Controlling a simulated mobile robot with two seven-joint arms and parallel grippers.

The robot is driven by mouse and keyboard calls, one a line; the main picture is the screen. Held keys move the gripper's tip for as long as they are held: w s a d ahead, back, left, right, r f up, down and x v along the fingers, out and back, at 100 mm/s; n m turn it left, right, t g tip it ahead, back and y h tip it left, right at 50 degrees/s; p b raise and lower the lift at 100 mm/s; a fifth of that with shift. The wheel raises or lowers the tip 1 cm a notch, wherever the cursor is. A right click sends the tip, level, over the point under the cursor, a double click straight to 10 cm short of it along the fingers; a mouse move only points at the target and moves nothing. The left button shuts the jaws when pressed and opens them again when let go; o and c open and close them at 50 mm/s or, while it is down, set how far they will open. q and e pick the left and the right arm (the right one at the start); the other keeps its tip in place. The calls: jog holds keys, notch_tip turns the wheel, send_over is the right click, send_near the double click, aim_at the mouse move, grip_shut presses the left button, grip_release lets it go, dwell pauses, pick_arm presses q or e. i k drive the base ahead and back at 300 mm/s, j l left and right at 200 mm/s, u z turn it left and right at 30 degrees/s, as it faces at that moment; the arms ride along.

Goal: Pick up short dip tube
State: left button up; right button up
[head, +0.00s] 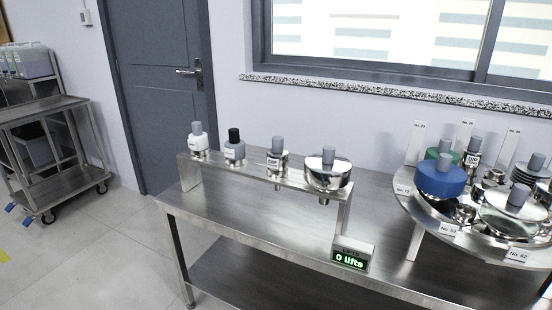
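A metal piece with a grey knob and a small white label that seems to read "DIP" (274,163) stands on the raised steel rack (262,180), third from the left. Its lower end shows below the rack board. Another piece with a similar "DIP" label (472,159) stands among the parts on the round steel tray (432,213) at the right, partly hidden by its neighbours. I cannot tell from this view which one is the short dip tube. Neither of my grippers is in view.
A display reading "0 lifts" (350,260) sits at the table's front edge. The table top (240,232) before the rack is clear. A cart (50,110) stands far left.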

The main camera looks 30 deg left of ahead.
aim_at(278, 157)
jog(key=u, duration=1)
